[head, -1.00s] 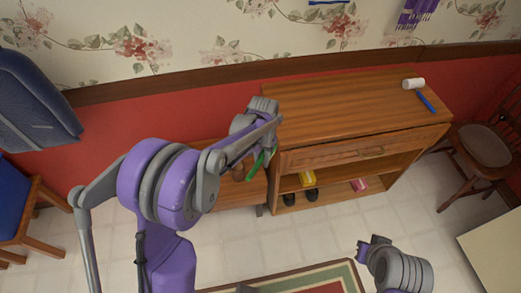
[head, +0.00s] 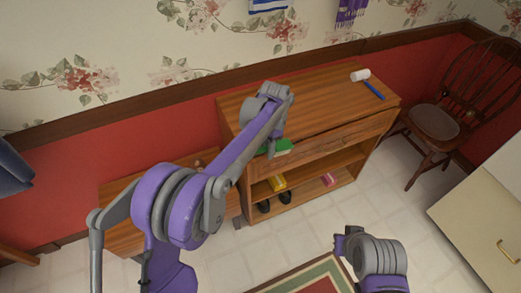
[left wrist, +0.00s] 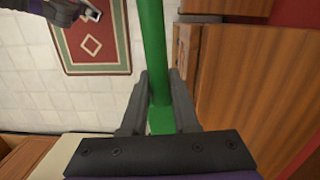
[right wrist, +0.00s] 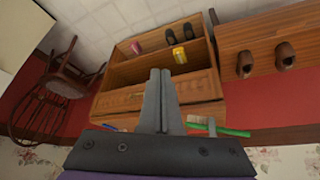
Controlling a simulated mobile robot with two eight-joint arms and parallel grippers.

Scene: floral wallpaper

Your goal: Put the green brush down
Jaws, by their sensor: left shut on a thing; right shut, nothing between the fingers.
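The green brush (head: 281,147) shows in the head view below my left forearm, at the front left part of the wooden cabinet (head: 335,105). My left gripper is shut on its green handle (left wrist: 153,50), with a finger on each side (left wrist: 158,108). In the head view the arm hides most of the brush and the fingers. I cannot tell whether the brush touches the cabinet. The brush also shows in the right wrist view (right wrist: 232,132). My right gripper (head: 345,240) is shut and empty above the floor, well apart from the cabinet; its fingers (right wrist: 161,75) meet.
A white and blue roller-like tool (head: 368,83) lies at the cabinet top's right end; the middle top is clear. Shelves below hold a yellow item (head: 277,183), a pink item (head: 329,180) and dark shoes. A low bench (head: 120,205) stands left, a chair (head: 435,120) right.

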